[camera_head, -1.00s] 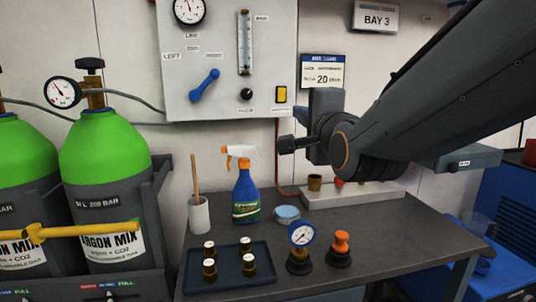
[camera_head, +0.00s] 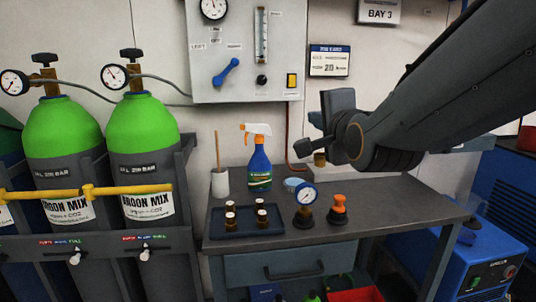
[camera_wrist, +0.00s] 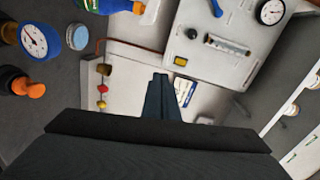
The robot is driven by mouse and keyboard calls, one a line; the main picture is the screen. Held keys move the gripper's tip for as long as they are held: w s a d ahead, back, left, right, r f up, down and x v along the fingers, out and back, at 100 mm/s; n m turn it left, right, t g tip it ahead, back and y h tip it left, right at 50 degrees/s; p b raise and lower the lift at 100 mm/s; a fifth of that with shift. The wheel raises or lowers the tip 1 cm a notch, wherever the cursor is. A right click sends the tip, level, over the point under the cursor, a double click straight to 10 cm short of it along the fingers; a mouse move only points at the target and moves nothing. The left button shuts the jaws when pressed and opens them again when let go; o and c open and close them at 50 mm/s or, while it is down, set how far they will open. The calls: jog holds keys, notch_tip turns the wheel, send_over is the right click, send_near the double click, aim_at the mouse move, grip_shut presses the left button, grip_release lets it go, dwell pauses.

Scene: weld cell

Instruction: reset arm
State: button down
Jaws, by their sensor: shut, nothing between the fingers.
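My arm reaches in from the upper right of the head view. My gripper (camera_head: 304,148) is held in the air above the back of the workbench (camera_head: 400,205), pointing left, with no object in it. In the wrist view its two dark fingers (camera_wrist: 162,98) are together, with the wall panel and shelf block beyond them. A blue spray bottle (camera_head: 259,165) with an orange and white head stands on the bench, below and left of my gripper in the picture and apart from it.
Green gas cylinders (camera_head: 150,135) stand left. A control panel (camera_head: 210,50) hangs behind. A blue machine (camera_head: 485,255) stands right.

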jog(key=s+d+f+n+g+h+p, duration=0.1)
jog(key=s+d+f+n+g+p, duration=0.2)
jog(key=f, duration=0.6)
jog(key=s+d+f+n+g+h+p, duration=0.1)
jog(key=s+d+f+n+g, duration=0.1)
jog(key=s+f+n+g, duration=0.5)
jog(key=s+d+f+n+g+p, duration=0.1)
jog(key=s+d+f+n+g, duration=0.1)
jog(key=s, duration=0.4)
jog(key=s+d+f+n+g+p, duration=0.1)
jog(key=s+f+n+g, duration=0.1)
jog(key=s+f+g, duration=0.2)
notch_tip(320, 180, down, 3)
jog(key=shift+s+d+f+n+g+h, duration=0.1)
jog(key=shift+s+d+n+g+h, duration=0.25)
jog(key=shift+s, duration=0.9)
